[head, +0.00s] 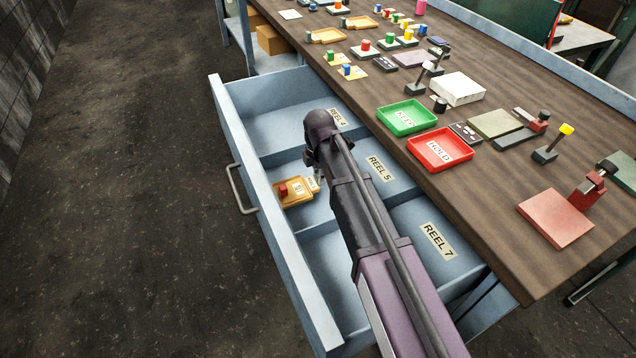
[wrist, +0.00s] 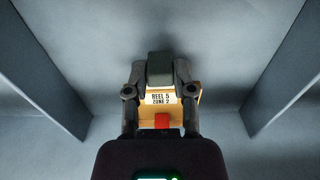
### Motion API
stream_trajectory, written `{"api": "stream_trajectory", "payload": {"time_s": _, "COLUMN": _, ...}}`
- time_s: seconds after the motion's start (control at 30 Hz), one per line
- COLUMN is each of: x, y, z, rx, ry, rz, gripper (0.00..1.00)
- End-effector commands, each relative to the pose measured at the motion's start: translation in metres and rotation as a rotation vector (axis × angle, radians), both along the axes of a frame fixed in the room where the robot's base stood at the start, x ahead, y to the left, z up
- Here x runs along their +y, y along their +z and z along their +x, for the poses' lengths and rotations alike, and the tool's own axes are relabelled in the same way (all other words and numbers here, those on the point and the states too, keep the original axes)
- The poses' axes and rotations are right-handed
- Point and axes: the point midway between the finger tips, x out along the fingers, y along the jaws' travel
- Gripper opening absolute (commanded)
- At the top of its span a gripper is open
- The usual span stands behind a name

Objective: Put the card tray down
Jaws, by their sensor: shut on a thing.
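The card tray (head: 298,191) is a small orange-yellow tray with a red block on it and a white label. In the wrist view the tray (wrist: 151,114) shows a label reading "REEL 5 ZONE 2" and the red block. My gripper (wrist: 160,82) is shut on the tray, with a finger on either side of it. The tray is within the middle compartment, marked "REEL 5" (head: 380,168), of the open blue-grey drawer (head: 273,224). I cannot tell whether the tray touches the drawer floor. My arm hides part of the compartment and the gripper tips in the head view.
Dividers separate this compartment from those marked "REEL 4" (head: 337,118) and "REEL 7" (head: 438,240). The workbench (head: 480,190) beside the drawer carries a green tray (head: 406,117), a red "HOLD" tray (head: 441,149) and several small trays and blocks. The floor left of the drawer is clear.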

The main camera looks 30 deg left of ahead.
Motion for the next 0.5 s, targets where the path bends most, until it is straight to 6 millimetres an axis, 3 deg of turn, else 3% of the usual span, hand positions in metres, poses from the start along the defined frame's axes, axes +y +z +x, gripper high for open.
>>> {"api": "stream_trajectory", "payload": {"time_s": 0.2, "x": 0.0, "y": -0.021, "z": 0.0, "rx": 0.0, "ry": 0.0, "rz": 0.0, "gripper": 0.0}}
{"api": "stream_trajectory", "payload": {"time_s": 0.5, "x": -0.001, "y": -0.025, "z": 0.0, "rx": 0.0, "ry": -0.001, "rz": 0.0, "gripper": 0.0}}
